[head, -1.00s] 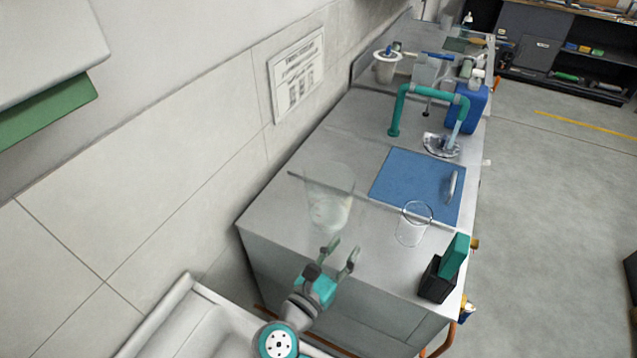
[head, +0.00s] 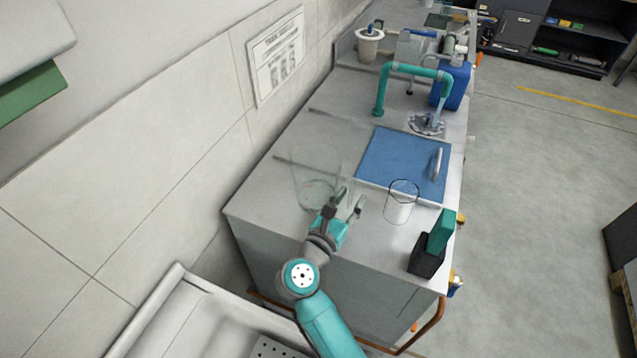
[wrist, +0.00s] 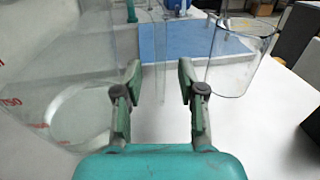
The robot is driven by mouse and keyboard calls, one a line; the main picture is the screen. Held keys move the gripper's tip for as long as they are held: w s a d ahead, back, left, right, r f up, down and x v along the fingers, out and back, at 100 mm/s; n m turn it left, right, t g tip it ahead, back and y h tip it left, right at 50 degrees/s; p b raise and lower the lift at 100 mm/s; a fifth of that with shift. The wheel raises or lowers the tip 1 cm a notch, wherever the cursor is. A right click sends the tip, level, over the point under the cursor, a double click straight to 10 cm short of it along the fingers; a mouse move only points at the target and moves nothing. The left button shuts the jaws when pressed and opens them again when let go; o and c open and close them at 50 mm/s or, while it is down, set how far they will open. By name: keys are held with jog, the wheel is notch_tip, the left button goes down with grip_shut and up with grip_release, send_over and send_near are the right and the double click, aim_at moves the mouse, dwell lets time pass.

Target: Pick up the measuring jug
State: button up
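A clear jug with red markings (wrist: 40,110), apparently the measuring jug, stands large at the left in the wrist view. In the head view it is a faint transparent shape (head: 308,184) on the counter, partly behind my gripper. A clear glass beaker (head: 399,206) stands to the right of my gripper, and also shows in the wrist view (wrist: 236,68).
The grey counter (head: 270,195) holds a blue mat (head: 400,160), a black holder (head: 426,258) with a teal block (head: 441,231), a teal tap (head: 383,90) and a blue canister (head: 457,84). A wall (head: 130,150) borders the left side.

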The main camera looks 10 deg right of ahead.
jog(key=shift+w+d, duration=0.3)
jog(key=shift+c, duration=0.2)
grip_shut()
jog(key=shift+r, duration=0.1)
